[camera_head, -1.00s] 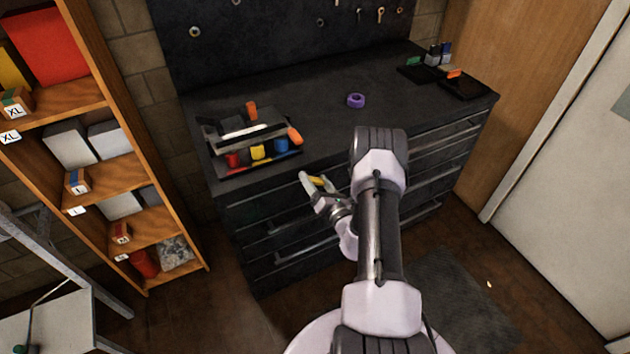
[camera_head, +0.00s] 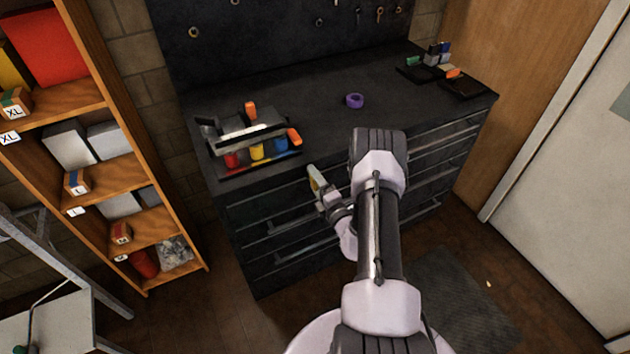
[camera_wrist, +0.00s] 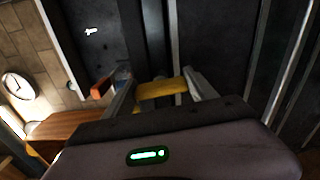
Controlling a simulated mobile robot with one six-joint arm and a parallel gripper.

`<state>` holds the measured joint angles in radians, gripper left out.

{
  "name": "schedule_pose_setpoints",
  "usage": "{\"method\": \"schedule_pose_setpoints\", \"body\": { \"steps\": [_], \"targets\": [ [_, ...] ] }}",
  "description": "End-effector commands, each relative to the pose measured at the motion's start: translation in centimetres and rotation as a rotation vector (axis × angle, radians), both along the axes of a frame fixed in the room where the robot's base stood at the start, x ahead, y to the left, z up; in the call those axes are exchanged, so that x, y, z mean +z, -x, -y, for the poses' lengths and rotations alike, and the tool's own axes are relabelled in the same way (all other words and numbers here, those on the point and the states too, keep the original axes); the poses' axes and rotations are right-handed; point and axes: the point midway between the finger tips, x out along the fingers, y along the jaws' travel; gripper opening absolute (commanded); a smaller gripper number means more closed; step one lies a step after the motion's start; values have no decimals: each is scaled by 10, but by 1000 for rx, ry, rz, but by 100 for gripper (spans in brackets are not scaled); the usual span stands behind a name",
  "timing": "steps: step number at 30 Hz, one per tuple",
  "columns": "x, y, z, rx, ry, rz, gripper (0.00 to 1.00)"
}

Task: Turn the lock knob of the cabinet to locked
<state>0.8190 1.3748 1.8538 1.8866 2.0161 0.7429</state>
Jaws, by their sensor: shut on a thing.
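The dark cabinet (camera_head: 248,212) has several drawers with long bar handles and a black worktop. The yellow lock knob (camera_wrist: 160,89) is on the cabinet's front. In the wrist view it is a short yellow bar between the fingers of my gripper (camera_wrist: 163,92), which is shut on it. In the head view my gripper (camera_head: 316,181) is at the upper drawer front, just below the worktop edge, and only a little yellow shows beside a finger. The knob's base and any lock marks are hidden, so its exact setting cannot be read.
A tool tray (camera_head: 262,168) with coloured cups and orange-handled tools stands on the worktop above my gripper. A purple tape ring (camera_head: 355,101) lies farther back. Shelves (camera_head: 140,187) stand at the left. Drawer handles (camera_head: 300,248) stick out below my gripper.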

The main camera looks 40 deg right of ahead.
Motion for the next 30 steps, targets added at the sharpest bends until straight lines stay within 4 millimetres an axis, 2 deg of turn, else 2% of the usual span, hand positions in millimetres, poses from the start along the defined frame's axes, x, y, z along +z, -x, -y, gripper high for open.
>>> {"method": "schedule_pose_setpoints", "body": {
  "steps": [10, 25, 26, 29, 30],
  "targets": [
    [-2, 0, -1, 2, -109, 23, 25],
    [-2, 0, -1, 2, -124, 27, 25],
    [-2, 0, -1, 2, -124, 27, 67],
    [-2, 0, -1, 2, -123, 27, 87],
    [-1, 0, -1, 2, -123, 27, 87]
  ]
}}
